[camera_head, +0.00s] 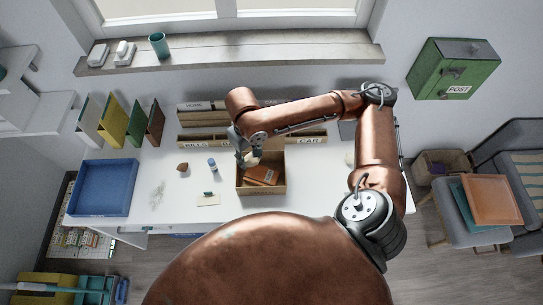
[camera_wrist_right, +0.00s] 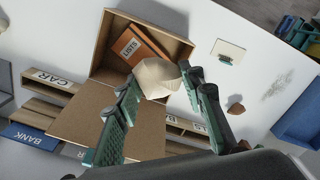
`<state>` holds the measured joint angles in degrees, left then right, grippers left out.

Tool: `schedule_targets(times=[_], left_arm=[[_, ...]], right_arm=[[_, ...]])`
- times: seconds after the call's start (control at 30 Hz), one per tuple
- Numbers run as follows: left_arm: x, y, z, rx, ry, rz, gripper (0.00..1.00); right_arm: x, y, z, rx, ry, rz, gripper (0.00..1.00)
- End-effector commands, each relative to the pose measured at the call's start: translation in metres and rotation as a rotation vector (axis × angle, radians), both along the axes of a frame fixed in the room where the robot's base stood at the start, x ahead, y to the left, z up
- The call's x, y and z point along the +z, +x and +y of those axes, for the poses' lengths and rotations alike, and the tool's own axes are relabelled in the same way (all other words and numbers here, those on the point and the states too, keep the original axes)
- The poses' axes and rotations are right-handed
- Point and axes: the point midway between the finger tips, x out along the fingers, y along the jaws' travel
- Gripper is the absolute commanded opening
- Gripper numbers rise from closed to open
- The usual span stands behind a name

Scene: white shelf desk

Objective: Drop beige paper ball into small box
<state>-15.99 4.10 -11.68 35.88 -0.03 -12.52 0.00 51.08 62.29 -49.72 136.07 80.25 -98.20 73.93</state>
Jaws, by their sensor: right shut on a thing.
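My right gripper (camera_head: 247,158) is shut on a beige paper ball (camera_wrist_right: 157,78). In the right wrist view the pale, faceted ball sits between the two green-padded fingertips. The small box (camera_head: 262,190) is brown and open, standing on the white desk. In the head view the gripper and ball are over its back left part. In the wrist view the ball overlaps the near part of the box's opening; its exact height above it is unclear. My left gripper is not in view.
A blue tray (camera_head: 103,212) is at the desk's left. Labelled wooden organizers (camera_head: 195,141) stand behind the box.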

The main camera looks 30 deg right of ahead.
Motion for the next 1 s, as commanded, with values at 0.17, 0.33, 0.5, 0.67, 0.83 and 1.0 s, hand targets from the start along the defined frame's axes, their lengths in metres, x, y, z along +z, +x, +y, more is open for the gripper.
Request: schedule_targets(times=[0.17,0.33,0.5,0.67,0.83,1.0], left_arm=[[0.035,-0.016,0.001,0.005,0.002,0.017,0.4],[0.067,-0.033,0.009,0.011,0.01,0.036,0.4],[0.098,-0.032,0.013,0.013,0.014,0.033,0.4],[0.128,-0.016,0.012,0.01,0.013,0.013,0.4],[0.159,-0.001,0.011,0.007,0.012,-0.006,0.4],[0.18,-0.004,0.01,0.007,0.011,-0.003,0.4]], right_arm=[[0.009,0.008,-0.004,0.273,0.018,-0.002,0.23],[0.007,0.016,-0.012,0.621,0.031,-0.011,0.23],[0.001,0.021,-0.021,0.976,0.035,-0.021,0.23],[-0.006,0.022,-0.031,1.317,0.03,-0.027,0.23],[-0.016,0.02,-0.043,1.678,0.021,-0.025,0.23],[-0.025,0.016,-0.053,1.97,0.011,-0.019,0.23]])
